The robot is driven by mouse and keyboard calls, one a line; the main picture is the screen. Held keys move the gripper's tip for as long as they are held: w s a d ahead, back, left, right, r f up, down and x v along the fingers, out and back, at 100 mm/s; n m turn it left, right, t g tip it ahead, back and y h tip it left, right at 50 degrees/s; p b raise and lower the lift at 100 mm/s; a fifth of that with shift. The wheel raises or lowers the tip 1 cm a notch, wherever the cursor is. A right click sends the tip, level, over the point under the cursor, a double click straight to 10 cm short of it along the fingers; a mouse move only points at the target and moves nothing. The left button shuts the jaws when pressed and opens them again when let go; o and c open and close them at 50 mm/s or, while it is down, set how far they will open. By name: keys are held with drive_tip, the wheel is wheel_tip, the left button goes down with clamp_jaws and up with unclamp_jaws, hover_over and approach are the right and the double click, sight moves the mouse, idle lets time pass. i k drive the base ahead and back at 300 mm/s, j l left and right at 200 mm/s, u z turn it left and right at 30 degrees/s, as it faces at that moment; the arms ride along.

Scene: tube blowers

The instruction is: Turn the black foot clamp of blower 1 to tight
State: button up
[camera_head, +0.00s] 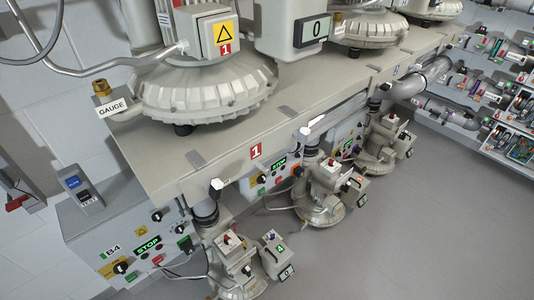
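Blower 1 (205,92) is a large pale ribbed round housing on the upper bench, with a yellow warning sign and a red "1" label (225,48) on its box. A small black foot (185,129) shows under its front rim, on the bench top. I cannot tell whether this is the foot clamp or whether it is loose or tight; the rim hides most of it. My gripper is not in view.
The bench top (190,155) is clear in front of blower 1. A brass fitting with a "GAUGE" tag (111,108) sticks out at its left. Smaller pumps (235,265) stand below the bench. The grey floor (430,210) is open at right.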

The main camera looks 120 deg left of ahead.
sight(214, 188)
drive_tip(key=u, duration=4.15)
